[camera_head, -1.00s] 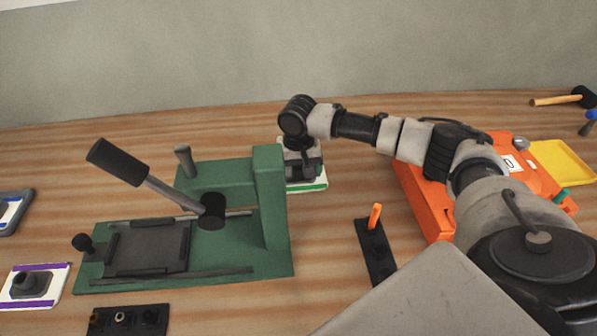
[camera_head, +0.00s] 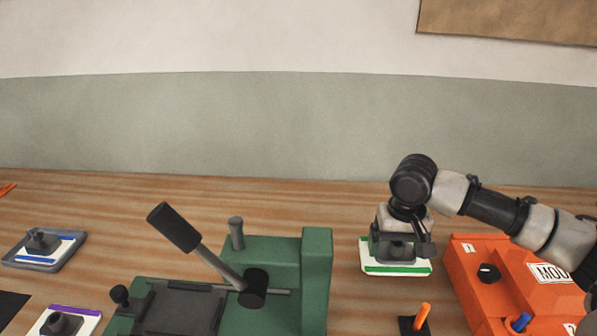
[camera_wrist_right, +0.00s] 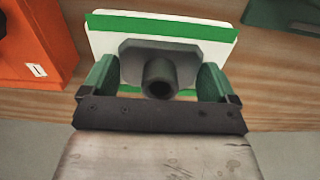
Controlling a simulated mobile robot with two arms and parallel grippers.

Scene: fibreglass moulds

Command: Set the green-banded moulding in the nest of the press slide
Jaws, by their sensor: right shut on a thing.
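The green-banded moulding is a white plate (camera_head: 397,269) with green stripes and a grey block with a round hollow boss on top. It is to the right of the green press (camera_head: 317,280). My right gripper (camera_head: 400,246) is above the plate, shut on the grey block. The right wrist view shows the plate (camera_wrist_right: 160,25) beyond the green-padded fingers (camera_wrist_right: 158,85), which are on both sides of the block. I cannot tell whether the plate touches the bench. The press slide's nest (camera_head: 178,310) is a dark, empty framed plate, cut off at the bottom. My left gripper is not in view.
The press's lever (camera_head: 208,256) leans up to the left, and a post (camera_head: 237,233) stands behind. An orange mould box (camera_head: 490,285) is close right of the moulding. A blue-banded part (camera_head: 42,245) in a tray and a purple-banded part (camera_head: 65,323) are at left.

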